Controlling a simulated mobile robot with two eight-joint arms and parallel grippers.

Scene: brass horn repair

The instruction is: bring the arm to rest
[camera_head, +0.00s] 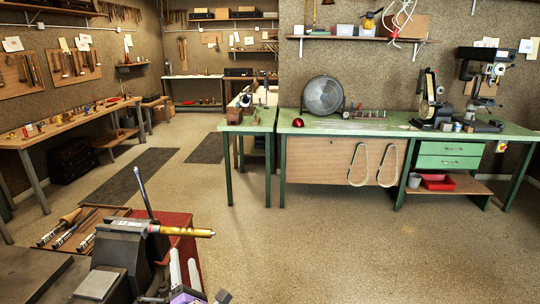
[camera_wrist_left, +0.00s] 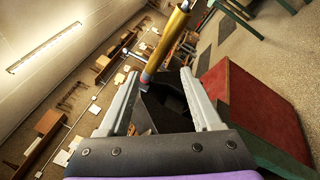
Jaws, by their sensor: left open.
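My left gripper (camera_head: 183,256) is low in the head view, in front of the red-topped stand, with its two pale fingers pointing up and apart. In the left wrist view the fingers (camera_wrist_left: 160,72) are open with nothing clasped between them. A brass tube (camera_head: 195,233) lies level at the dark vise (camera_head: 120,248), beyond my fingertips. The tube (camera_wrist_left: 172,35) also shows in the left wrist view, past the fingertips, with the dark vise behind the gap. I cannot tell how far the tube is from the fingers. My right gripper is not in view.
A red surface (camera_head: 176,222) lies beside the vise. A wooden tray of tools (camera_head: 112,210) is to its left. A green bench (camera_head: 400,131) with a round fan-like disc (camera_head: 323,95) stands at the back right. The floor between is open.

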